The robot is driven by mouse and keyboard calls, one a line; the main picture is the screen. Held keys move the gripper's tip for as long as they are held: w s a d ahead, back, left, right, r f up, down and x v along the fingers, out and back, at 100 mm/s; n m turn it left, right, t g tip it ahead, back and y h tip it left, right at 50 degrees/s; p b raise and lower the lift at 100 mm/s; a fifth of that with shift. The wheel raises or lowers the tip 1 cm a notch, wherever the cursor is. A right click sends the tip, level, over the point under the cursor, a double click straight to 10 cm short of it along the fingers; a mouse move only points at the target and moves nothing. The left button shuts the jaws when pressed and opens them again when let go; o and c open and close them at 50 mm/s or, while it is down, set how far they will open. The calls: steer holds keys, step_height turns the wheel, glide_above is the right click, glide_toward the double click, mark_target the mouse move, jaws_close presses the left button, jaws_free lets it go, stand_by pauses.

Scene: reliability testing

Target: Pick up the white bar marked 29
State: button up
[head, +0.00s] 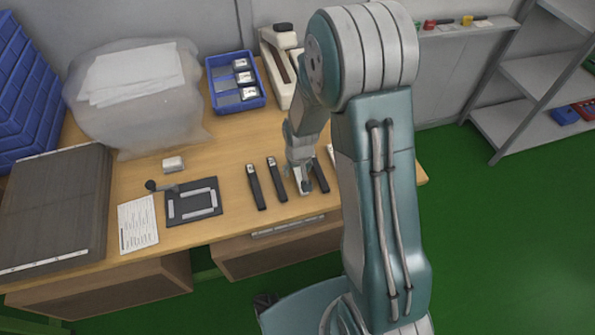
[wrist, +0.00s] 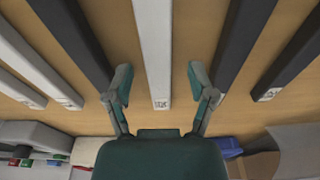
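A white bar (wrist: 153,45) lies in the middle of the wrist view, with a small printed label at its near end, too small to read. My gripper (wrist: 160,88) is open, with one finger on each side of this bar and gaps between. I cannot tell how high the fingers are above the table. In the head view my gripper (head: 304,188) is over the white bar (head: 297,176), which it partly hides. Other white bars (wrist: 38,68) lie at the left of the wrist view; their labels are not legible either.
Dark bars (wrist: 76,42) (wrist: 243,42) lie close on both sides of the middle white bar. More dark bars (head: 256,187) lie in the row on the wooden table (head: 225,150). A blue bin (head: 233,108) and a clear bag (head: 150,125) stand behind.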

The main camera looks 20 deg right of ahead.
steer(key=shift+a, duration=0.2)
jaws_close()
steer(key=shift+d, duration=0.2)
steer(key=shift+d, duration=0.15)
steer(key=shift+r, duration=0.1)
